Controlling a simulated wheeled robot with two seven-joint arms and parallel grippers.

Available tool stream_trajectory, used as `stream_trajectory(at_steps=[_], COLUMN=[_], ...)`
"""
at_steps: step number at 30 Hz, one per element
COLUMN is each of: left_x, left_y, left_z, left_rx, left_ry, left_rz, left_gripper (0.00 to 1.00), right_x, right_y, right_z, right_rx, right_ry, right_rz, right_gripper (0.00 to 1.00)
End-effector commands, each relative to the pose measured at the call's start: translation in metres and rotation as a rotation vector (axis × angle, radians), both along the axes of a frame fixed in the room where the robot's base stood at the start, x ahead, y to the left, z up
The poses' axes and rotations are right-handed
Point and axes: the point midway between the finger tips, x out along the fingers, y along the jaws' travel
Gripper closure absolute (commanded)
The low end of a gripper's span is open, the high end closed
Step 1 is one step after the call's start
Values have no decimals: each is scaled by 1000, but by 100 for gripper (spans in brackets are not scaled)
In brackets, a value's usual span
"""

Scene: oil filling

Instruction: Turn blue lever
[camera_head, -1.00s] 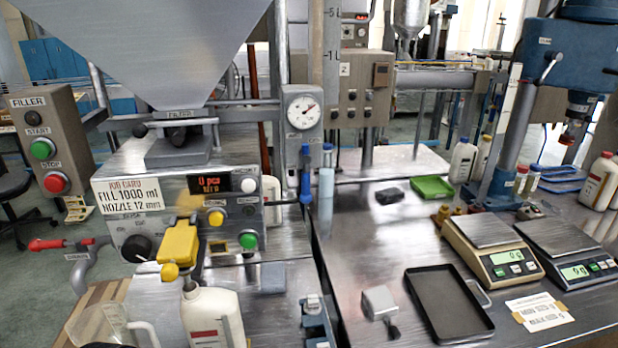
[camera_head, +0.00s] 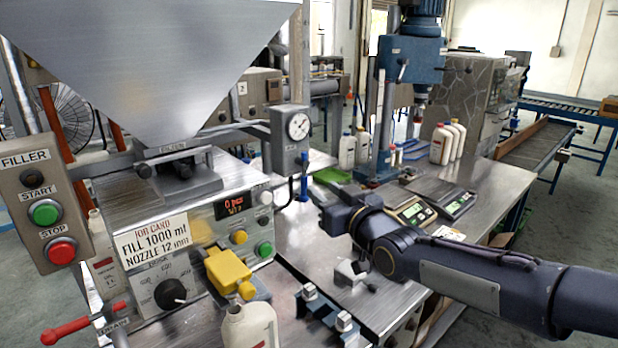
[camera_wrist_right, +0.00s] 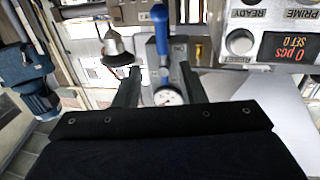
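The blue lever (camera_head: 304,186) hangs below the round gauge (camera_head: 298,127) on the filler's right side. In the right wrist view the blue lever (camera_wrist_right: 161,40) shows upright in the picture, above the gauge (camera_wrist_right: 168,96). My right gripper (camera_head: 322,196) comes in from the right, close to the lever in the head view. In the wrist view its two fingers (camera_wrist_right: 160,72) are spread, with the lever in line with the gap and no visible contact. How far the lever is beyond the tips is hard to tell. My left gripper is not in view.
The filler panel with the yellow nozzle block (camera_head: 227,270) is left of the lever. A red drain handle (camera_head: 68,332) is at bottom left. A white bottle (camera_head: 249,326) stands at the front. Scales (camera_head: 412,213) and a drill press (camera_head: 412,60) lie to the right.

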Motion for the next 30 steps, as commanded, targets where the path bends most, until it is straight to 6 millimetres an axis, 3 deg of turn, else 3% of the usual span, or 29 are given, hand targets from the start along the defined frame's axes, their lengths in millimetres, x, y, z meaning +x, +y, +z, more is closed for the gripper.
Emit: stream_trajectory(at_steps=[12,24,30], left_x=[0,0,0], left_y=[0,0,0], left_z=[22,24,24], left_rx=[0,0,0], left_ry=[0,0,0], left_rz=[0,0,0], left_gripper=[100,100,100], right_x=[56,65,64], right_y=[25,29,29], right_z=[1,0,0], right_rx=[0,0,0], right_ry=[2,2,2], right_rz=[-1,-2,-2], right_gripper=[63,63,88])
